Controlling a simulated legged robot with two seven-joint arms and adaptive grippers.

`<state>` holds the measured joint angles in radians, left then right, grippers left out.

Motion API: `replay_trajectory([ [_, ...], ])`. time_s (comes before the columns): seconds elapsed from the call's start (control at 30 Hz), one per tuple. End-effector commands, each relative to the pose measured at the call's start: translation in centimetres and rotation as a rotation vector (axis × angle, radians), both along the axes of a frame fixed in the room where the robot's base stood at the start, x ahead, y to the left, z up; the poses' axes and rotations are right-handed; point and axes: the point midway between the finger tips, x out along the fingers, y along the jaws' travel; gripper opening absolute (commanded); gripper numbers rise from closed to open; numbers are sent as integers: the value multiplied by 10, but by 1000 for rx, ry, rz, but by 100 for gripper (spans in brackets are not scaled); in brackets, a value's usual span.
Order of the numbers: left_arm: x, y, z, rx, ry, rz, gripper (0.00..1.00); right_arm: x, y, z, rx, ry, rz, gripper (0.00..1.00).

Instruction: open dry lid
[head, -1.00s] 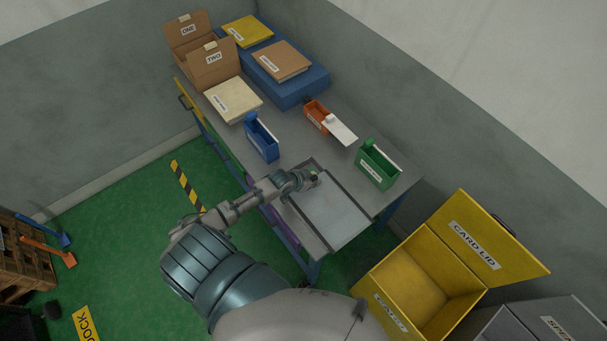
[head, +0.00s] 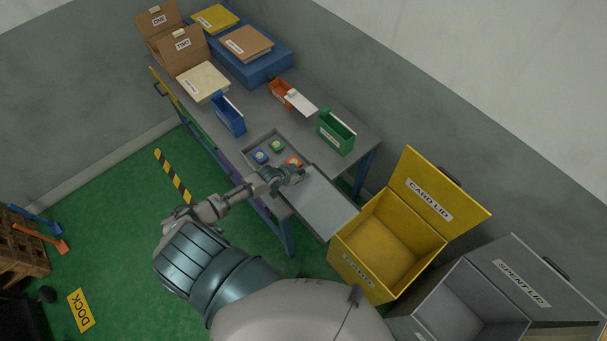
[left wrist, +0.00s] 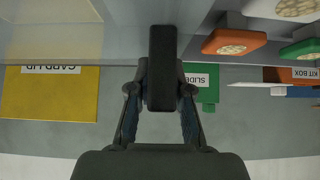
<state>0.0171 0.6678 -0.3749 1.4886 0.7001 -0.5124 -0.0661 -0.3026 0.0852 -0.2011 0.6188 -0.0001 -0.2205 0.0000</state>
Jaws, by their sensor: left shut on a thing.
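A grey tray (head: 250,152) on the bench has a pale sliding lid (head: 322,203), which is drawn off its far-left part and sticks out past the bench's front right. The uncovered part shows a blue piece (head: 261,157), a green piece (head: 276,146) and an orange piece (head: 293,161). The orange and green pieces also show in the left wrist view (left wrist: 235,39). My left gripper (head: 298,177) is at the lid's inner end. In the left wrist view its fingers are shut on a dark upright handle (left wrist: 162,65). My right gripper is not in view.
Behind the tray stand a blue box (head: 228,115), an orange box (head: 281,93) and a green box (head: 335,134). An open yellow card bin (head: 385,235) stands close to the lid's outer end, with a grey spent bin (head: 465,300) beyond it.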

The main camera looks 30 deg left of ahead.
Motion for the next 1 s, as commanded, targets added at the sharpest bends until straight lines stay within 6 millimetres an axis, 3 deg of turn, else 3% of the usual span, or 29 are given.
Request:
replay_trajectory([
  [0.27, 5, -6, 7, -4, -17, -1, 0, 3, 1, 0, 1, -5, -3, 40],
  [0.3, 5, -6, 7, -4, -17, -1, 28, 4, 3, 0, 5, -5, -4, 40],
  [0.37, 4, -7, 6, -3, -15, -1, 44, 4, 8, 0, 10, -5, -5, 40],
  [0.57, 3, -9, 6, 2, -10, -1, 44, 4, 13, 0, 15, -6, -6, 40],
  [0.77, -2, -4, 8, 0, -8, -1, 44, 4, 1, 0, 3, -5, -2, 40],
  [1.0, -34, 6, 40, 0, -7, -4, 44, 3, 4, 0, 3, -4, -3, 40],
])
